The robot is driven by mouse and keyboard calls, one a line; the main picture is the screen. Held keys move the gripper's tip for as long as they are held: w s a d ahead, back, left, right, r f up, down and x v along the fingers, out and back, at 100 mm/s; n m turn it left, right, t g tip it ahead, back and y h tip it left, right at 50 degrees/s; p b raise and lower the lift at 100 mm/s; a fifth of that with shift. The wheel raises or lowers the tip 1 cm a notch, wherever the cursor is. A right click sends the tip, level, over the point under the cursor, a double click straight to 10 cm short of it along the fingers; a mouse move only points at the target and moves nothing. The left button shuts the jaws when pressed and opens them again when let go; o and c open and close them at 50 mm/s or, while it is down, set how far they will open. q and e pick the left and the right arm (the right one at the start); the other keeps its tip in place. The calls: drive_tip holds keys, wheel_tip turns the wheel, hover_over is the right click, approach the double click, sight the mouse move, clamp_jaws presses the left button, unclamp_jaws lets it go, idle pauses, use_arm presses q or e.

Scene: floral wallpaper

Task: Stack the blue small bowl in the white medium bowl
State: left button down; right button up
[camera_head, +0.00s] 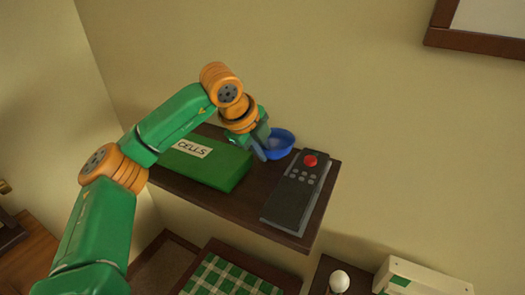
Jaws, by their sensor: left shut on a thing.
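The small blue bowl (281,144) is on or just above the dark wooden shelf, near the wall. My left gripper (262,150) reaches down at the bowl's left side and is shut on its rim. Whether the bowl touches the shelf is hard to tell. The bowl's left part is hidden by the gripper. I see no white medium bowl in this view. My right gripper is not in view.
On the shelf (245,212), a green box labelled "CELLS" (205,165) lies left of the bowl, and a dark remote-like device with a red button (295,190) lies to its right. Below are a green checked surface (225,280), a white round object (339,280) and a cream box (425,280).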

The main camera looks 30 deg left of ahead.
use_arm(q)
drive_tip(key=shift+w+f, duration=0.1)
drive_tip(key=shift+f, duration=0.85)
drive_tip(key=c, duration=0.9)
unclamp_jaws()
drive_tip(key=shift+r, duration=0.15)
